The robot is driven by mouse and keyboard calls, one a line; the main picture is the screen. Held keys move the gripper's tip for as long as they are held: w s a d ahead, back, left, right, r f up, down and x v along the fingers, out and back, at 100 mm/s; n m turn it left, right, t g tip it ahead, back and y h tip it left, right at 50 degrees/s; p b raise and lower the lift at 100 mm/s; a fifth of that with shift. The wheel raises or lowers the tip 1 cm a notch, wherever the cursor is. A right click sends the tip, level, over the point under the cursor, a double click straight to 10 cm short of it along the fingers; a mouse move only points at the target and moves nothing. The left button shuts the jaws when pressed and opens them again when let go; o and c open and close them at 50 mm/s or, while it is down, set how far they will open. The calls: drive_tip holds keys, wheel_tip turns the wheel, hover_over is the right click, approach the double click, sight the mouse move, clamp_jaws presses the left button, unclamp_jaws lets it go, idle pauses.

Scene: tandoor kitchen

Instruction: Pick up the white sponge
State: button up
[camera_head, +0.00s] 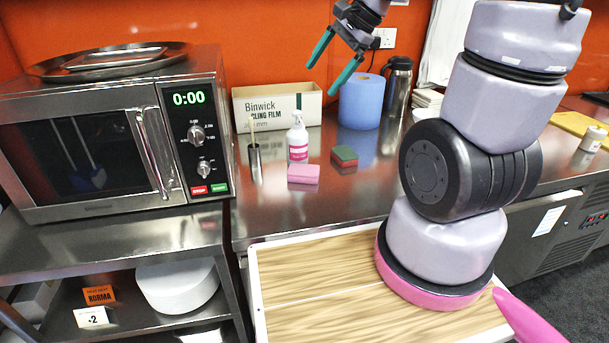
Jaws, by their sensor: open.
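I see no plainly white sponge in view. A pink sponge-like block (303,174) lies on the steel counter in front of a white pump bottle (298,140). A green and dark red sponge (344,156) lies to its right and a little farther back. My gripper (326,78) is open and empty, its two teal fingers spread and pointing down to the left. It is in the air well above the counter, above the blue paper roll and the box in the picture, apart from both sponges.
A blue paper roll (361,101), a steel flask (397,86) and a cling film box (277,106) stand at the back. A metal cup (255,164) is left of the pink block, near the microwave (110,140). The counter's front strip is clear.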

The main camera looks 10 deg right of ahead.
drive_tip(key=w+f+m+g, duration=0.1)
drive_tip(key=w+f+m, duration=0.4)
drive_tip(key=f, duration=0.5)
drive_tip(key=m, duration=0.5)
approach(305, 169)
drive_tip(key=x, duration=0.3)
drive_tip(key=shift+w+d, duration=0.1)
drive_tip(key=shift+w, duration=0.1)
drive_tip(key=shift+x, duration=3.05)
drive_tip(key=shift+s+r, duration=0.1)
drive_tip(key=shift+s, duration=0.1)
drive_tip(key=c, duration=1.3)
drive_tip(key=shift+r, duration=0.2)
